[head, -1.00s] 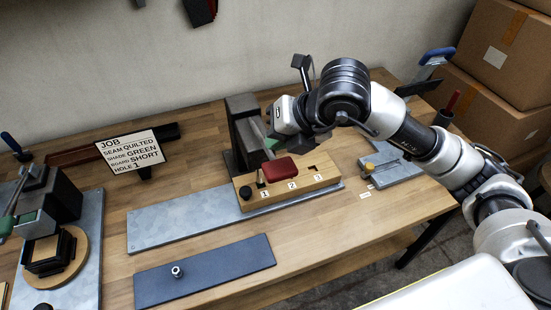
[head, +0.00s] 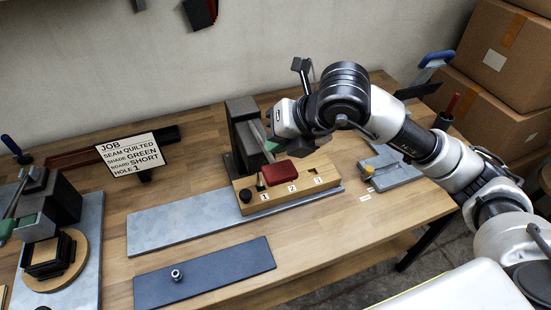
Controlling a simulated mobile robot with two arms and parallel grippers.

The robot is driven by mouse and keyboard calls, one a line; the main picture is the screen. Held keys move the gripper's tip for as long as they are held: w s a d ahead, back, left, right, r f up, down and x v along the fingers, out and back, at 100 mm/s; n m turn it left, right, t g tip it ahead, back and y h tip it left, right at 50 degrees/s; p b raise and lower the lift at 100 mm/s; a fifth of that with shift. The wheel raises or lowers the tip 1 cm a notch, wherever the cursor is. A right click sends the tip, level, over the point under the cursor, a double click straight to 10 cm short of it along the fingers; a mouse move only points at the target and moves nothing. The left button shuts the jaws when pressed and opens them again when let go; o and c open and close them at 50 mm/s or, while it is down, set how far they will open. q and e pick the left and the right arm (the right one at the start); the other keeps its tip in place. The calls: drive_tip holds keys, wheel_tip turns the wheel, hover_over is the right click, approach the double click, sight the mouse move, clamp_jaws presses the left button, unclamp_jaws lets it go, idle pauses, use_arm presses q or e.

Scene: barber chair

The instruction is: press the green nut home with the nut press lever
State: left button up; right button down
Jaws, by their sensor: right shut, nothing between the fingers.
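The nut press has a dark grey upright column (head: 243,130) behind a wooden block (head: 318,182) with places marked 1, 2 and 3. A small green piece, likely the green nut (head: 261,184), shows on a dark post at place 1. A red block (head: 281,172) sits above the wooden block near place 2. The press lever is mostly hidden behind my right arm. My right gripper (head: 276,143) is shut and empty beside the column, above the wooden block. Whether it touches the lever cannot be seen. My left gripper is out of view.
A blue-grey mat (head: 215,275) with a small metal part lies in front. Another press (head: 60,200) stands at left, and a grey fixture (head: 393,168) at right. Cardboard boxes (head: 510,90) stand behind right.

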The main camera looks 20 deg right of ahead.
sight(275, 162)
idle(0.8)
drive_tip(key=shift+s+f+b, duration=0.1)
drive_tip(key=shift+f+b, duration=0.3)
drive_tip(key=shift+b, duration=0.25)
drive_tip(key=shift+s+f+b, duration=0.15)
drive_tip(key=shift+f+b, duration=0.7)
drive_tip(key=shift+b, duration=0.1)
drive_tip(key=shift+s+f+b, duration=0.15)
drive_tip(key=shift+f+b, duration=0.65)
drive_tip(key=shift+b, duration=0.1)
idle(1.4)
drive_tip(key=shift+r, duration=0.1)
idle(0.5)
drive_tip(key=shift+w+r+p, duration=0.15)
drive_tip(key=shift+r+p, duration=0.45)
drive_tip(key=shift+r, duration=0.4)
drive_tip(key=shift+w+r+p, duration=0.15)
drive_tip(key=shift+r+p, duration=0.45)
drive_tip(key=shift+r, duration=0.4)
drive_tip(key=shift+w, duration=0.1)
drive_tip(key=r+p, duration=0.2)
drive_tip(key=r, duration=0.1)
drive_tip(key=r+p, duration=0.1)
drive_tip(key=r, duration=0.1)
drive_tip(key=shift+w, duration=0.4)
